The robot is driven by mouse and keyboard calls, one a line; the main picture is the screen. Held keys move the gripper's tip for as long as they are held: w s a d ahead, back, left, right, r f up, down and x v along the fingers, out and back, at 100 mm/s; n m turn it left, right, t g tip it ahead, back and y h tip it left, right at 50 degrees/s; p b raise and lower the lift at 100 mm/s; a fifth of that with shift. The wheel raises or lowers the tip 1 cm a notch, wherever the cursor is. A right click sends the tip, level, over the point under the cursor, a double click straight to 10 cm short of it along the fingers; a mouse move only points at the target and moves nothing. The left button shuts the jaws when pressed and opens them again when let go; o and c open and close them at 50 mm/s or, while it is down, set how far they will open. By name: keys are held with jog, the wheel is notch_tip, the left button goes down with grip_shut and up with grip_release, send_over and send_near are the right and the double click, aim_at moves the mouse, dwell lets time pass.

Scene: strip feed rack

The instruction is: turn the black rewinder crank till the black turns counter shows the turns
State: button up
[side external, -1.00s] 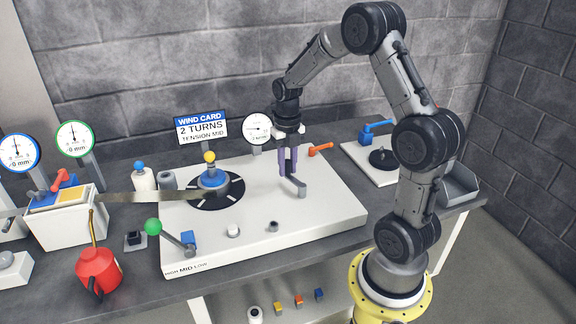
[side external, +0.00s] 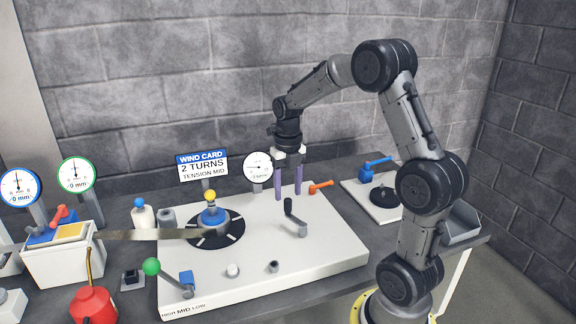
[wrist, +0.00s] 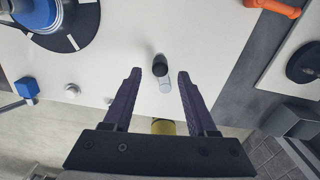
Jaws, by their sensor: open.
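The rewinder crank (side external: 298,223) stands on the white deck, a grey arm with an upright black grip (side external: 288,206) at its far end. My gripper (side external: 288,195) is open and empty just above the grip, fingers pointing down. In the wrist view the black grip (wrist: 160,64) lies between the two fingertips (wrist: 160,76) in the picture, with no contact visible. The wind card (side external: 203,166) reads 2 TURNS, TENSION MID.
A black reel disc with a blue hub (side external: 214,228) and yellow knob sits left of the crank, with a strip (side external: 150,234) running to it. An orange lever (side external: 321,186) is close right of my fingers. A green-knobbed lever (side external: 168,278) stands at the deck's front left.

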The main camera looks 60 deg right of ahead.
notch_tip(320, 180, up, 9)
jog(key=shift+f, duration=0.15)
